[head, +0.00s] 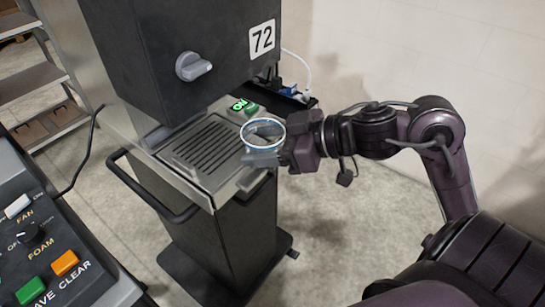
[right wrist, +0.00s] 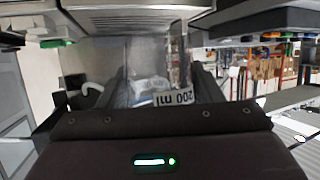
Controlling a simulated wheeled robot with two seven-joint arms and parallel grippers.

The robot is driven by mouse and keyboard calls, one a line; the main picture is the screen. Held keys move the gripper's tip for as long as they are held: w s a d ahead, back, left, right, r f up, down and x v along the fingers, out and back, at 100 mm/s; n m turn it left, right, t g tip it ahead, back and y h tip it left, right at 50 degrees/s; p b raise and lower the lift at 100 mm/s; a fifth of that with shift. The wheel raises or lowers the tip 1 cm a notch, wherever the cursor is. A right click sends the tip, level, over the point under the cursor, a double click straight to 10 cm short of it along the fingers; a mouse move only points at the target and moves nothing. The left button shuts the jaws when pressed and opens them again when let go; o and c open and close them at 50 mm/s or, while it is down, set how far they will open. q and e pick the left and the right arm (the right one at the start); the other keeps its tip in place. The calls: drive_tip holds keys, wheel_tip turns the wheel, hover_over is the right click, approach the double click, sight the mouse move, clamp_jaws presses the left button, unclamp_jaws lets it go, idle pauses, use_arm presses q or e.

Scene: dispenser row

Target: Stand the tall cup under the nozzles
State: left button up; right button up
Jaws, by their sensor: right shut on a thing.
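The clear cup (head: 262,143) with a bluish rim is in my right gripper (head: 285,152), at the front right edge of the drip tray in the head view. The gripper is shut on it and the cup looks upright. In the right wrist view the cup shows a "200 ml" label (right wrist: 175,98), upside down in the picture, between the fingers. The slotted drip tray (head: 207,148) is bare. The nozzles are hidden beneath the dark dispenser body (head: 180,50). My left gripper is out of view.
A dark handle bar (head: 150,197) sticks out at the tray's left front. A lit green ON switch (head: 245,106) sits behind the cup. A panel with FAN and FOAM controls (head: 45,240) stands at the lower left. Open floor lies right of the dispenser.

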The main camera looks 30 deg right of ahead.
drive_tip(key=shift+w+a+f+b, duration=0.2)
drive_tip(key=shift+f+b, duration=0.2)
drive_tip(key=shift+b, duration=0.05)
drive_tip(key=shift+w+a+r+p, duration=0.25)
drive_tip(key=shift+w+r+p, duration=0.1)
drive_tip(key=shift+w+r, duration=0.1)
drive_tip(key=w+a, duration=0.1)
drive_tip(key=w, duration=0.1)
drive_tip(key=w+a, duration=0.2)
drive_tip(key=w, duration=0.1)
drive_tip(key=w+a, duration=0.1)
drive_tip(key=w, duration=0.1)
drive_tip(key=shift+w+a+f, duration=0.3)
drive_tip(key=shift+w+a, duration=0.05)
drive_tip(key=shift+w+a+f, duration=0.1)
drive_tip(key=shift+w+a, duration=0.3)
drive_tip(key=shift+w, duration=0.25)
drive_tip(key=shift+w+a+f, duration=0.1)
drive_tip(key=shift+w+a, duration=0.3)
drive_tip(key=shift+w, duration=0.2)
drive_tip(key=shift+f+b, duration=0.3)
drive_tip(key=shift+f, duration=0.2)
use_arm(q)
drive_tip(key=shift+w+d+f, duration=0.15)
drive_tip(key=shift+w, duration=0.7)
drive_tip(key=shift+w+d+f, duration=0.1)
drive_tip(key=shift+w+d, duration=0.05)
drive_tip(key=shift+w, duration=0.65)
use_arm(e)
drive_tip(key=shift+f, duration=0.5)
